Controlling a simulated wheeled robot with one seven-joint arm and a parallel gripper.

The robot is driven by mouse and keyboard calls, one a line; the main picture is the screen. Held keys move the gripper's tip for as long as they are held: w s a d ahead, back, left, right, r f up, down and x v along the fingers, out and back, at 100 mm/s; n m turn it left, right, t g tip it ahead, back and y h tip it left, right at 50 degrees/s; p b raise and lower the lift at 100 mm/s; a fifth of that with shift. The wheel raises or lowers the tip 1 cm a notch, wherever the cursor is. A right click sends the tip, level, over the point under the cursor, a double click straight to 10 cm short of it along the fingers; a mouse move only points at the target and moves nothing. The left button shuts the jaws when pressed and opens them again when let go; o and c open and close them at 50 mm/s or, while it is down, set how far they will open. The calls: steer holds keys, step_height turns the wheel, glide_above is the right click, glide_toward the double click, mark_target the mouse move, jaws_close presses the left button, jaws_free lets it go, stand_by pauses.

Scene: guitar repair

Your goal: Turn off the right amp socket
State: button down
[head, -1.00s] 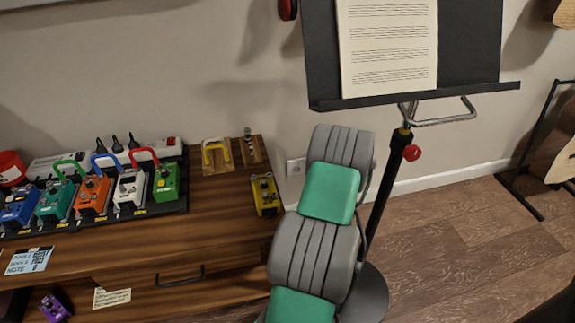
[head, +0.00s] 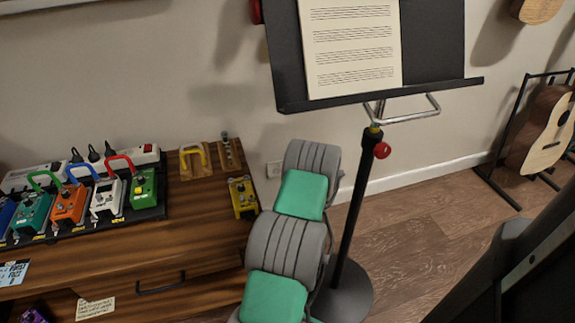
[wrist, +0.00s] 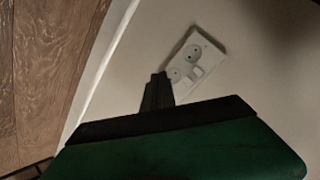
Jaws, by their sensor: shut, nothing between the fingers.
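A white double wall socket (wrist: 195,62) shows in the wrist view, tilted, with two round outlets and small pale switches. Its lower left part is close to my fingertips in the picture. I cannot tell which way the switches are set. My gripper (wrist: 158,88) is shut and empty, its dark fingers pointing at the wall just left of and below the plate. I cannot tell whether it touches.
A wooden desk (head: 200,230) with guitar pedals (head: 70,205) stands at left. A music stand (head: 350,220) stands close to my arm's right. A large dark object (head: 530,270) fills the lower right. A guitar (head: 550,130) leans at far right. Open floor lies between.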

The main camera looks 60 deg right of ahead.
steer(key=w+d+b, duration=0.3)
steer(key=w+d, duration=0.1)
steer(key=shift+w+d+r, duration=0.4)
steer(key=shift+b, duration=0.3)
stand_by(1.5)
steer(key=shift+w+d+b, duration=0.3)
steer(key=shift+b, duration=0.05)
steer(key=shift+w+d+r, duration=0.1)
steer(key=shift+w+d, duration=0.05)
steer(key=shift+w, duration=0.05)
stand_by(0.4)
steer(key=shift+s, duration=0.1)
steer(key=shift+s+a, duration=0.4)
steer(key=shift+a, duration=0.1)
